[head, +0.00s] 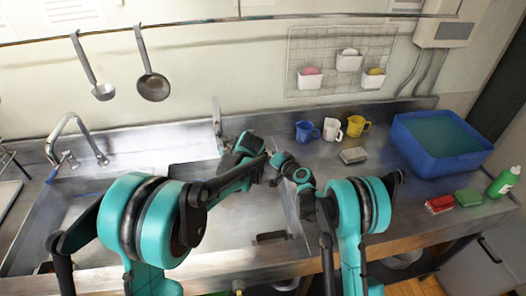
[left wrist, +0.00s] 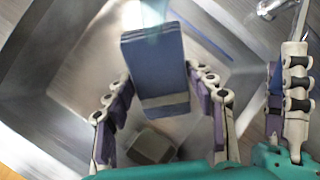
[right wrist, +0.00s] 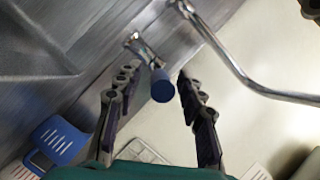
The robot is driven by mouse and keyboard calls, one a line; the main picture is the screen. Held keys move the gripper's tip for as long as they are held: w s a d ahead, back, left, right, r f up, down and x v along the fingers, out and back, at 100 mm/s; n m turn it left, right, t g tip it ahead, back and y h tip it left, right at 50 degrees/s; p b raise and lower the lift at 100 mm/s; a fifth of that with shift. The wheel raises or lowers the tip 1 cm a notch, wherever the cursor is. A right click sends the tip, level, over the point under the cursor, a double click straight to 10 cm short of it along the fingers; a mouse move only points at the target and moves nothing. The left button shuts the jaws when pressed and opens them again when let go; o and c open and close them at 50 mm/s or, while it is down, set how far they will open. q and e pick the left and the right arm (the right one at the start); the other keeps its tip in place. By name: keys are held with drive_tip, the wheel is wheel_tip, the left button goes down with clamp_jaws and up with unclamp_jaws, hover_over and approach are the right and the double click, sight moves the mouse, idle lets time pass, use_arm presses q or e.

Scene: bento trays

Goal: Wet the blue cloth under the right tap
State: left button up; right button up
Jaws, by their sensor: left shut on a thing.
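The folded blue cloth (left wrist: 155,60) is between the two fingers of my left gripper (left wrist: 160,88), held above the metal sink. A pale translucent streak, like water, meets the cloth's far end in the left wrist view. The right tap (head: 216,116) stands at the back of the sink, partly hidden by my arms. In the right wrist view its curved spout (right wrist: 235,70) shows beside a handle with a blue end (right wrist: 162,88). My right gripper (right wrist: 158,80) is open, with its fingers on either side of that blue end.
A left tap (head: 75,130) stands at the left. Blue, white and yellow mugs (head: 331,129), a grey block (head: 354,155) and a water-filled blue tub (head: 405,150) are on the right counter.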

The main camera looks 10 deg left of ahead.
drive_tip(key=v, duration=1.2)
drive_tip(key=shift+w, duration=0.1)
drive_tip(key=shift+w, duration=0.15)
drive_tip(key=c, duration=0.6)
drive_tip(key=w+d+g+y, duration=0.1)
drive_tip(key=w, duration=0.1)
drive_tip(key=w+d+g+y, duration=0.1)
drive_tip(key=w, duration=0.1)
drive_tip(key=w+d+f+g+y, duration=0.1)
drive_tip(key=w+d, duration=0.1)
drive_tip(key=w, duration=0.1)
drive_tip(key=shift+f+n+g, duration=0.1)
drive_tip(key=shift+n+g, duration=0.2)
drive_tip(key=shift+g, duration=0.1)
clamp_jaws()
drive_tip(key=w+d+r+n+g+y, duration=0.1)
drive_tip(key=d+g+y, duration=0.15)
drive_tip(key=d, duration=0.25)
drive_tip(key=a+f, duration=0.1)
drive_tip(key=a, duration=1.1)
drive_tip(key=shift+w+a+f+g, duration=0.15)
drive_tip(key=shift+w+f+g, duration=0.2)
drive_tip(key=shift+w+g, duration=0.1)
